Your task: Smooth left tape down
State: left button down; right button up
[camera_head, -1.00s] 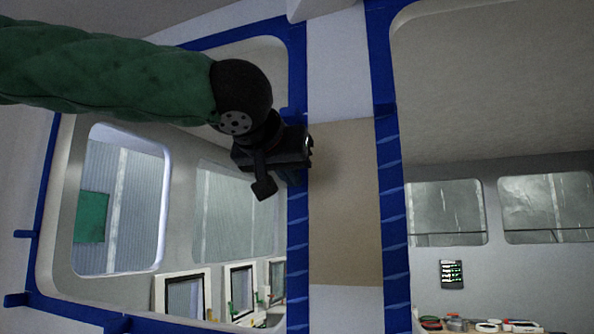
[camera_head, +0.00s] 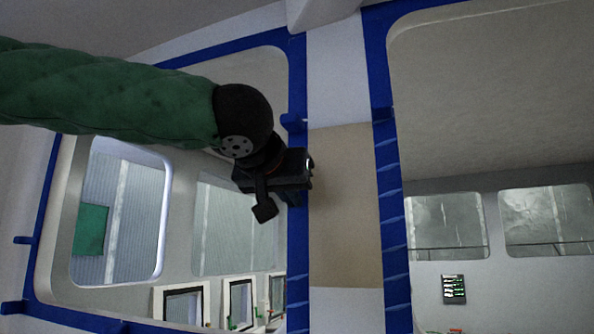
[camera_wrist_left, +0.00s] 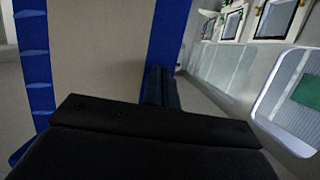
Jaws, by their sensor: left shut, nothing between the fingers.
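Blue left tape (camera_head: 297,90) runs down the right edge of the left window opening, beside a tan panel (camera_head: 343,200). It also shows in the left wrist view (camera_wrist_left: 172,30). My left gripper (camera_head: 304,172) is shut and empty. It is over this tape strip, at the upper part of the tan panel; the gripper hides the tape behind it, and I cannot tell whether it touches. Below the gripper the strip shows slanted crease marks. A second blue tape strip (camera_head: 392,210) with similar marks runs along the panel's right side. My right gripper is not in view.
Blue tape tabs (camera_head: 14,307) stick out from the left window's frame. Through the left opening stand framed window panels (camera_head: 183,303). Through the right opening are two windows and a small dark rack (camera_head: 454,289) on the far wall.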

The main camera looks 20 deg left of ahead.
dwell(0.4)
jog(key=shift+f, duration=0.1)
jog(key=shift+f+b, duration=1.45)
jog(key=shift+b, duration=0.15)
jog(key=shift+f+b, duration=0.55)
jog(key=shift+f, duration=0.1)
